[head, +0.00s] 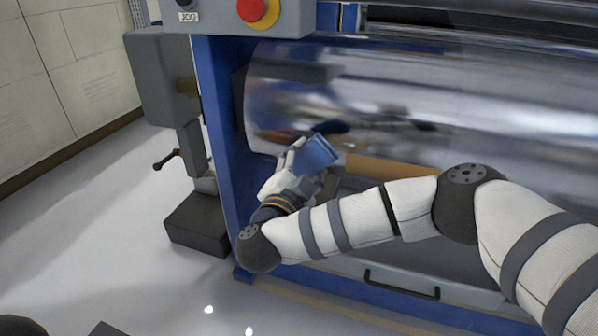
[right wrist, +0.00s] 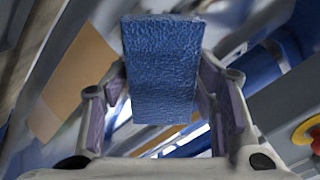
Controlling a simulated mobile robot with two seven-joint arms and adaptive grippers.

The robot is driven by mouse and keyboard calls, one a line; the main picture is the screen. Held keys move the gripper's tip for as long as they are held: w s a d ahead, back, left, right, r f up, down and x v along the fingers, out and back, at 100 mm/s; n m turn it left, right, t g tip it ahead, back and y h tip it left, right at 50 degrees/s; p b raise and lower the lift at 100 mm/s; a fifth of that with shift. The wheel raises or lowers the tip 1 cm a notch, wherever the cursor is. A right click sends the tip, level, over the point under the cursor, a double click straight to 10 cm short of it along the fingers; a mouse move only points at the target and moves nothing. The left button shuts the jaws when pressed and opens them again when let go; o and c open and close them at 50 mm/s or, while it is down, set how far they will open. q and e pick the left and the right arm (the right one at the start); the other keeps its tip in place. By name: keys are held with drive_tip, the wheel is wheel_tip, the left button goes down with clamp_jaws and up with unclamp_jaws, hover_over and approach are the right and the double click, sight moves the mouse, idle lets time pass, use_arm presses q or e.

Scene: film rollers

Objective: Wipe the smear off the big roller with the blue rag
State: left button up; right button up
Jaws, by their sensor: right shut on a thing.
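The big roller (head: 410,85) is a shiny chrome cylinder lying across the blue-framed machine in the head view. My right gripper (head: 300,162) is at the lower front of the roller, near its left end. It is shut on the blue rag (head: 318,153), which also fills the upper middle of the right wrist view (right wrist: 162,70) between the two fingers. The rag is close below the roller face; I cannot tell whether it touches. Dark blurred patches show on the roller, but I cannot tell smear from reflection. My left gripper is not in view.
A control box with a red and yellow stop button (head: 257,10) hangs at the upper left. A blue side frame (head: 222,120) stands left of the roller. A brown panel (head: 375,167) and a drawer with a dark handle (head: 400,285) lie below it. The left floor is mostly clear.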

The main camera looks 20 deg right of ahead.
sight(314, 154)
drive_tip(key=shift+w, duration=0.2)
drive_tip(key=b+x, duration=0.4)
drive_tip(key=shift+w+d+f, duration=0.1)
drive_tip(key=shift+d+f, duration=0.1)
drive_tip(key=shift+d, duration=0.05)
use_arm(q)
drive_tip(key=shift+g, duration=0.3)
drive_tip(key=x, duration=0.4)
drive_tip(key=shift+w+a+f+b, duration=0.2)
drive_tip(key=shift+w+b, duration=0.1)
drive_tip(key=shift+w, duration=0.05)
use_arm(e)
drive_tip(key=shift+w+d+r, duration=0.35)
drive_tip(key=shift+w, duration=0.2)
use_arm(q)
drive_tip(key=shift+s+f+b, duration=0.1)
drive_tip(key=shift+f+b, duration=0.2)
drive_tip(key=shift+b, duration=0.05)
use_arm(e)
drive_tip(key=shift+x, duration=1.15)
